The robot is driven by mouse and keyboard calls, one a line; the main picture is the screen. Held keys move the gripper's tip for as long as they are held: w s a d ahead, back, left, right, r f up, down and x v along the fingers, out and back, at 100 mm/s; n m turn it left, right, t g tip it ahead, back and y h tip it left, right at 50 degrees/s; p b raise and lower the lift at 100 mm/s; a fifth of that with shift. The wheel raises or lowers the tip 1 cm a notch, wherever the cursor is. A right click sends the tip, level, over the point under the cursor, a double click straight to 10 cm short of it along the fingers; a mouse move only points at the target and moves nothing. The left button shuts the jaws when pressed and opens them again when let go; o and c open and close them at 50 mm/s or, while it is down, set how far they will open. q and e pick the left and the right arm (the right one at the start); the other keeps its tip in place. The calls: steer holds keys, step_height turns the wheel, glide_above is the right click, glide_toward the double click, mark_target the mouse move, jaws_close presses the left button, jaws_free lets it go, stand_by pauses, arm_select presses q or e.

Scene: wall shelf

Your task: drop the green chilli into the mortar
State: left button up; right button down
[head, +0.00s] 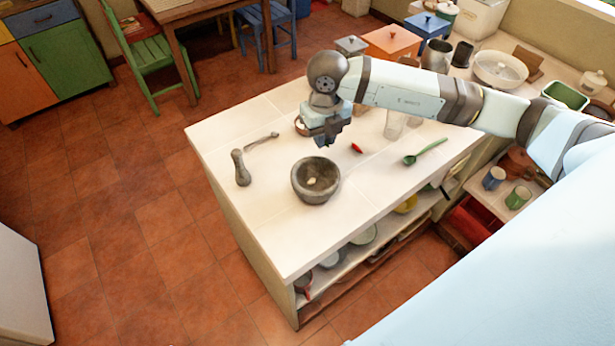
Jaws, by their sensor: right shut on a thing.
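The grey stone mortar (316,193) stands upright on the white worktop, with a small pale piece (312,181) inside it. My right gripper (324,142) points down above the worktop, just behind the mortar and apart from it. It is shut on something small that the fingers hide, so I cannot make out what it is. No green chilli shows clearly anywhere else. A red chilli (357,148) lies on the worktop to the right of my right gripper. My left gripper is not in view.
A stone pestle (241,168) lies left of the mortar, with a thin grey utensil (262,141) behind it. A green spoon (425,152) lies to the right. The worktop (287,240) in front of the mortar is clear.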

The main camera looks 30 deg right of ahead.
step_height(320, 180, down, 6)
steer(key=b, duration=0.2)
steer(key=shift+b, duration=0.4)
steer(key=c, duration=1.1)
jaws_free()
steer(key=shift+d, duration=0.1)
steer(key=shift+o, duration=0.2)
steer(key=shift+r, duration=0.1)
step_height(320, 180, up, 13)
steer(key=shift+f+b, duration=0.1)
steer(key=shift+b, duration=0.9)
steer(key=shift+r, duration=0.45)
